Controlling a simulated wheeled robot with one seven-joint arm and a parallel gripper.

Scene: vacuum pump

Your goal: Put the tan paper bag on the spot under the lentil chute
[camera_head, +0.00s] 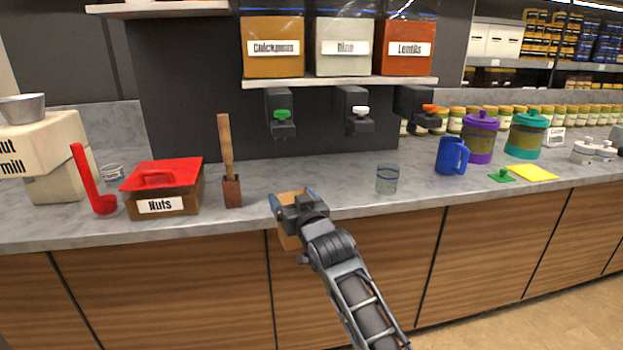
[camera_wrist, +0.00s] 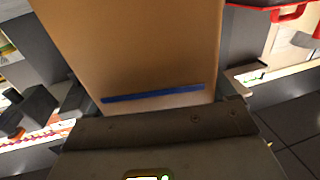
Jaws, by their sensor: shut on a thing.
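My gripper (camera_head: 304,205) is shut on the tan paper bag (camera_head: 289,234) and holds it at the counter's front edge, in front of the drawers. In the wrist view the bag (camera_wrist: 140,45) fills the middle between the fingers, with a blue stripe across it. The lentil chute (camera_head: 415,103) has an orange knob and hangs below the red-brown bin labelled Lentils (camera_head: 405,47), up and to the right of my gripper.
A clear glass (camera_head: 387,179) stands on the counter right of my gripper. A wooden-handled tool (camera_head: 231,190), a Nuts box (camera_head: 162,190) and a red ladle (camera_head: 103,204) are to the left. Purple (camera_head: 480,140) and teal-lidded (camera_head: 526,138) jars stand right. Counter behind the glass is clear.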

